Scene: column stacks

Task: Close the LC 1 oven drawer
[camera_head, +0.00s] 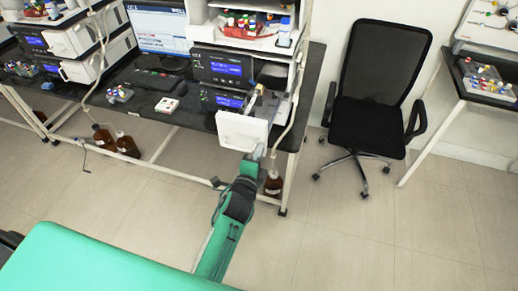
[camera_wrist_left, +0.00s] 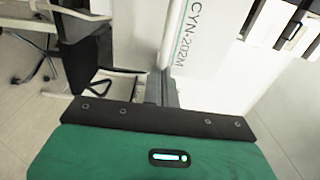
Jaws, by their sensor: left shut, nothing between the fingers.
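A white oven drawer front (camera_head: 243,131) stands out from the right-hand instrument stack, so this drawer is open. Its LC 1 label cannot be made out. My left gripper (camera_head: 257,152) is at the lower right part of this front, shut and holding nothing. In the left wrist view, the grey gripper fingers (camera_wrist_left: 163,88) point at a white panel (camera_wrist_left: 205,50) marked "CYN-202M". Whether they touch it cannot be told. My right gripper is not in view.
The stack's blue-lit modules (camera_head: 222,68) stand behind the drawer on a dark bench (camera_head: 185,107). A black office chair (camera_head: 372,90) is to the right. Brown bottles (camera_head: 127,145) stand on the floor below left. Another stack (camera_head: 88,45) is at the left. Open floor lies in front.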

